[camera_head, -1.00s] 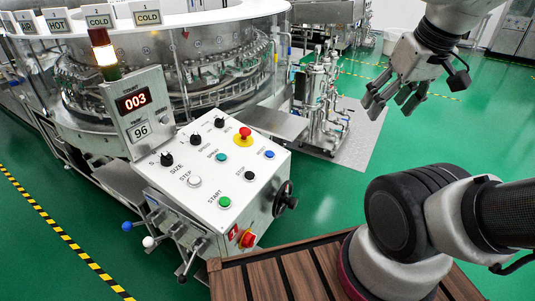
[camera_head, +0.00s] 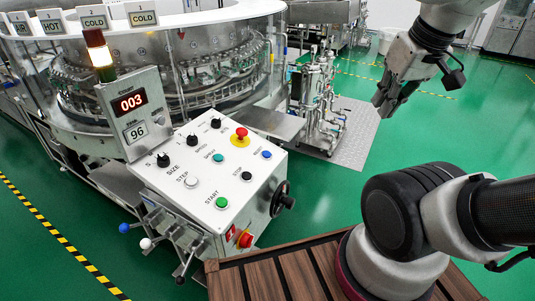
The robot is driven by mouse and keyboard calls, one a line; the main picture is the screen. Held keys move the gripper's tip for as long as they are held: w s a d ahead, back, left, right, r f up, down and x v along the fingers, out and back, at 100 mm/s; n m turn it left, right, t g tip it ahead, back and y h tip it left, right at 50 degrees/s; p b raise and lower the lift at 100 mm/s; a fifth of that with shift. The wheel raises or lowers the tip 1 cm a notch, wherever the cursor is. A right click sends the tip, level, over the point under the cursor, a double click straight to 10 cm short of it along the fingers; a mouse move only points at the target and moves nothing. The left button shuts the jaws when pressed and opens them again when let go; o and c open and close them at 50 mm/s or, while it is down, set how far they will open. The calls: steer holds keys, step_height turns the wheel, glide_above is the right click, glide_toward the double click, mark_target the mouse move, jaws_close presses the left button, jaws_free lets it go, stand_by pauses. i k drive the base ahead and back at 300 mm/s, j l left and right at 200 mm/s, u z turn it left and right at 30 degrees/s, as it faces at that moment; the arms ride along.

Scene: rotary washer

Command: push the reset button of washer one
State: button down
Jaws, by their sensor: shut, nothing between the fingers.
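The washer's white control panel (camera_head: 216,181) stands left of centre in the head view. The blue button (camera_head: 266,154) is at its right side, above the black stop button (camera_head: 247,176); the small label by the blue one looks like RESET. My gripper (camera_head: 385,109) is at the upper right, pointing down, with its fingers together and empty. It is apart from the panel, to the right of and above the blue button in the picture. Nothing covers the button.
A red emergency knob (camera_head: 241,133) on a yellow base, a teal button (camera_head: 218,158) and a green start button (camera_head: 222,202) share the panel. A black handwheel (camera_head: 281,198) sticks out on its right side. Green floor (camera_head: 330,200) lies between panel and arm.

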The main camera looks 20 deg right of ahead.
mark_target(266, 154)
steer(key=j+z, duration=0.15)
steer(key=z, duration=0.3)
steer(key=i+j+z, duration=0.1)
steer(key=j+z, duration=0.15)
steer(key=z, duration=0.2)
steer(key=j+z, duration=0.2)
steer(key=z, duration=0.25)
